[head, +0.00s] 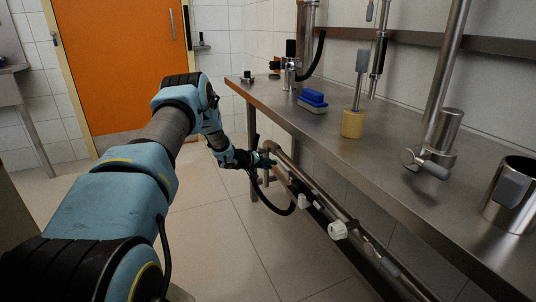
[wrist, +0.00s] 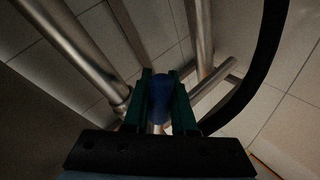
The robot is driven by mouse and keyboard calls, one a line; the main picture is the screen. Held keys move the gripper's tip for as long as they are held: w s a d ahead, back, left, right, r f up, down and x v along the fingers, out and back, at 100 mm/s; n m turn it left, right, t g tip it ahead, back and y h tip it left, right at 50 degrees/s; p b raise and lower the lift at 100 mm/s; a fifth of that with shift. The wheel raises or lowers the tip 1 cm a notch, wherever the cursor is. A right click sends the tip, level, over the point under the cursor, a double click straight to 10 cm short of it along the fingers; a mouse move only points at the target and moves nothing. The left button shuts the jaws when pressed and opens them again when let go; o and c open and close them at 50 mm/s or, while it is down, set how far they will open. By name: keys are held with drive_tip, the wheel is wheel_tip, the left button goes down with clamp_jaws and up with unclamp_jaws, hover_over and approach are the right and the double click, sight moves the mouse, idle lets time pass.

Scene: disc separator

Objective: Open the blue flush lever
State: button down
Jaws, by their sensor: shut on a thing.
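My gripper (wrist: 160,100) has its two green fingers shut on the blue flush lever (wrist: 160,87), which sits between them in the wrist view. A metal stem shows below the blue part. In the head view my gripper (head: 268,160) is at the far end of the pipework below the table edge. The lever itself is too small and too hidden there to make out clearly.
Steel pipes (wrist: 70,45) and a black hose (wrist: 262,70) run close around my gripper. A steel table (head: 350,165) stands to the right, carrying a blue brush (head: 312,98) and a yellow-based tool (head: 353,123). White valve knobs (head: 338,230) sit along the lower pipe. The tiled floor to the left is clear.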

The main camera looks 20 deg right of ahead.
drive_tip(key=shift+s+d+r+n+g+p, duration=0.1)
drive_tip(key=shift+s+r+n+g+p, duration=0.25)
drive_tip(key=shift+r+n+g+p, duration=0.25)
drive_tip(key=shift+s+r+n+g+p, duration=0.3)
drive_tip(key=shift+n+g+p, duration=0.2)
drive_tip(key=shift+g+p, duration=0.3)
drive_tip(key=c, duration=0.7)
unclamp_jaws()
drive_tip(key=shift+r, duration=0.1)
